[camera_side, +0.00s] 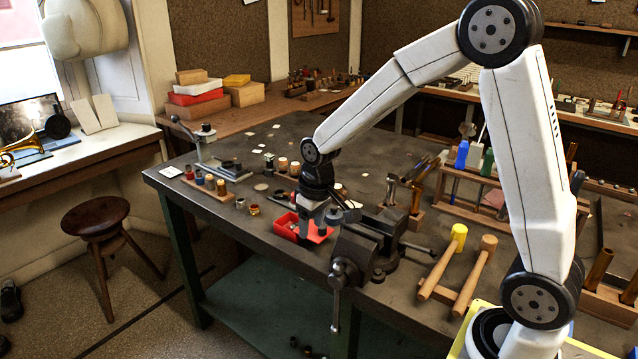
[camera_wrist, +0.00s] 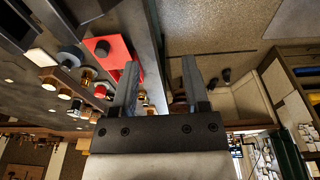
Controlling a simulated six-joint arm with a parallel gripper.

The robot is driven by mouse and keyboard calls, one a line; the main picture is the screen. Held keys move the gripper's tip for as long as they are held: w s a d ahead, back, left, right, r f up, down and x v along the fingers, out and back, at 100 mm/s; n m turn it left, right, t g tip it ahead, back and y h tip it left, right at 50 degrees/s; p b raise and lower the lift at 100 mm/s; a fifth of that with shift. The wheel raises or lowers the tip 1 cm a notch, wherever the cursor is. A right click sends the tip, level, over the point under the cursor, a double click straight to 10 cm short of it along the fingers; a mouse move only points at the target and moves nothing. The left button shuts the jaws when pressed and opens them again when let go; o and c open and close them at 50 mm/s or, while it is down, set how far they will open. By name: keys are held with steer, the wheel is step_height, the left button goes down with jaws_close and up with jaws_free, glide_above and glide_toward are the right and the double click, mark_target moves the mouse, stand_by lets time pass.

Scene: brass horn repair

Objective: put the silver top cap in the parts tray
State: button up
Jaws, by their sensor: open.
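The red parts tray (camera_side: 284,227) sits near the front edge of the bench, left of the vise. It also shows in the wrist view (camera_wrist: 120,50), left of my fingers. My gripper (camera_side: 312,232) is at the tray in the side view, pointing down and hiding part of it. In the wrist view its two fingers (camera_wrist: 160,65) are apart with nothing clearly held. A small grey round piece (camera_wrist: 102,47) shows at the tray in the wrist view. A small silvery piece (camera_side: 240,203) stands on the bench left of the tray. I cannot tell which is the silver top cap.
A dark vise (camera_side: 362,243) stands close right of my gripper. A brass piece (camera_side: 253,209) and a wooden block with several small parts (camera_side: 211,184) lie left of the tray. Two mallets (camera_side: 458,270) lie farther right. The bench's front edge is close.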

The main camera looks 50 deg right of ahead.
steer(key=s+a+f+t, duration=0.1)
steer(key=s+a, duration=0.3)
steer(key=s, duration=0.9)
steer(key=shift+s+a+f, duration=0.15)
steer(key=shift+f, duration=0.55)
